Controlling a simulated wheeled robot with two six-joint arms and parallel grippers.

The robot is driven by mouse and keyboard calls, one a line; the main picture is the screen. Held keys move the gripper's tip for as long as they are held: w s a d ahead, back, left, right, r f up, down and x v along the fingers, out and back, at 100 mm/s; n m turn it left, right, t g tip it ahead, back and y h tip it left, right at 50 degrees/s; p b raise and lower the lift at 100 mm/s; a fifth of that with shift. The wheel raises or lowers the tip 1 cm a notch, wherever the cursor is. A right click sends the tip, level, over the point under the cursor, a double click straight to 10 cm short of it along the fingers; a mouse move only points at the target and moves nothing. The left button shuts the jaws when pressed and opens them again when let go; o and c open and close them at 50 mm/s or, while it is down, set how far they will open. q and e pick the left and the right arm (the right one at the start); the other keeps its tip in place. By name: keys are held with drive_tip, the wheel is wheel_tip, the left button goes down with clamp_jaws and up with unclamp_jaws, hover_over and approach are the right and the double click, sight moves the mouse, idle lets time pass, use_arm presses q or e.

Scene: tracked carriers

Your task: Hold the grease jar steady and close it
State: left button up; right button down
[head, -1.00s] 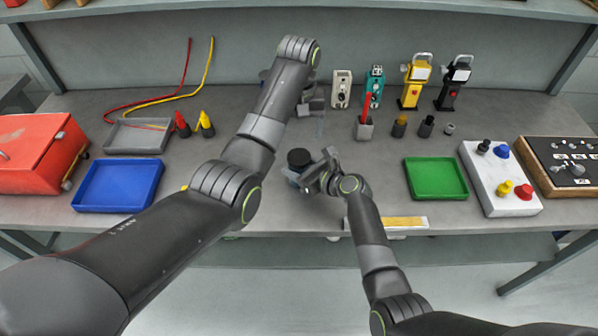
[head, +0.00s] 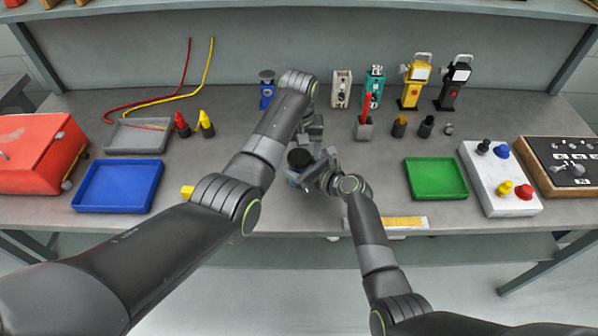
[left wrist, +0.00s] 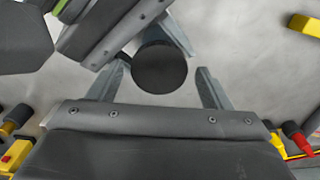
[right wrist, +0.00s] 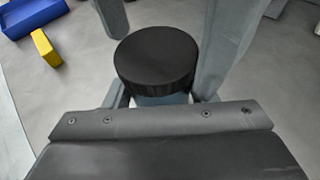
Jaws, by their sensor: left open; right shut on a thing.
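The grease jar (head: 293,176) stands on the bench, a blue-grey body mostly hidden under a round black lid (head: 300,158). The lid sits on top of the jar; I cannot tell how tightly. My right gripper (head: 312,178) is shut on the jar's body from the right, below the lid. My left gripper (head: 313,135) is open just behind and above the jar. In the left wrist view the lid (left wrist: 159,68) shows between the open left fingers, apart from them. In the right wrist view the lid (right wrist: 156,58) shows with left fingers on its far side.
A blue tray (head: 117,209) and yellow block (head: 187,191) lie to the left, a green tray (head: 436,178) to the right. A grey holder with a red item (head: 365,127) and several small devices stand behind.

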use_arm(q)
drive_tip(key=shift+f, duration=0.3)
drive_tip(key=c, duration=1)
drive_tip(key=o, duration=1.2)
drive_tip(key=shift+c, duration=0.2)
wheel_tip(320, 180, up, 8)
drive_tip(key=shift+f, duration=0.2)
use_arm(e)
drive_tip(key=c, duration=0.5)
unclamp_jaws()
